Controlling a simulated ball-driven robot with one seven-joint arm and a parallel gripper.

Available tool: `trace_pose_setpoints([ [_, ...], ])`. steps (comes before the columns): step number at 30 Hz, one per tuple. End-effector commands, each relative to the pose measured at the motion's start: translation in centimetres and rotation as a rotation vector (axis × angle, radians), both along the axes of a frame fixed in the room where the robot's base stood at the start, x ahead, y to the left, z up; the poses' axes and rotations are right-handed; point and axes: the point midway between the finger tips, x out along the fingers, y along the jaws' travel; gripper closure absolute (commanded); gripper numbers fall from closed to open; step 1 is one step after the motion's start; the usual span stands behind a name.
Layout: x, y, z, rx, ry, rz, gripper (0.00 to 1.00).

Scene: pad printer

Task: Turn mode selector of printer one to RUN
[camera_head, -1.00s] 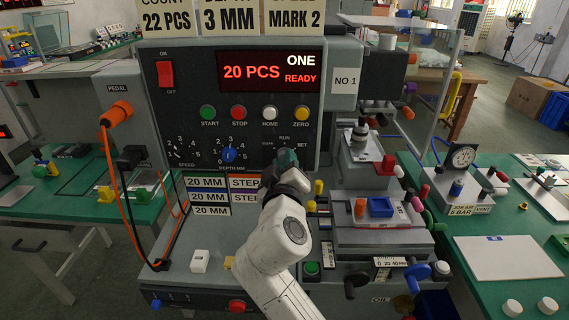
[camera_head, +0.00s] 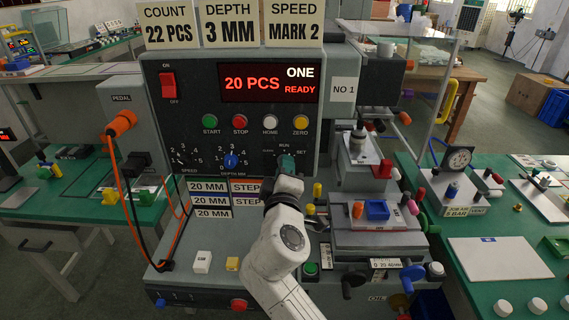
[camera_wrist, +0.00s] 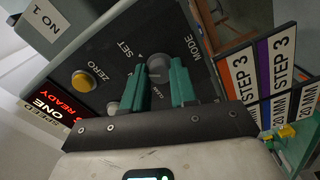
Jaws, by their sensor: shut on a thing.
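Printer one's dark control panel (camera_head: 190,128) shows "ONE" and a red "20 PCS READY" display (camera_head: 269,83). The mode selector is at the panel's lower right, among the CLEAN, RUN (camera_head: 284,147) and SET labels. My gripper (camera_head: 287,162) covers the selector in the head view. In the wrist view my gripper's two teal fingers (camera_wrist: 160,76) are at the panel, close together around the selector knob, between the SET (camera_wrist: 125,49) and MODE labels. The fingers and shadow mostly hide the knob, so I cannot tell where its pointer stands.
The HOME button (camera_head: 270,122) and yellow ZERO button (camera_head: 301,123) sit just above the selector. The blue depth knob (camera_head: 231,160) is to its left. A yellow-topped peg (camera_head: 317,190) and the printing unit with a blue block (camera_head: 377,210) stand to the right.

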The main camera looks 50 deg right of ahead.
Motion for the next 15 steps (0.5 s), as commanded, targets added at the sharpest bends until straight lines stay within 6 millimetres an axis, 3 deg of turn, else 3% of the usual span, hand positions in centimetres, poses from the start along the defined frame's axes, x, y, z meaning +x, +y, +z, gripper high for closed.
trace_pose_setpoints([
  [15, 0.05, 0.09, 0.17, -0.257, 0.333, 0.003, 1.00],
])
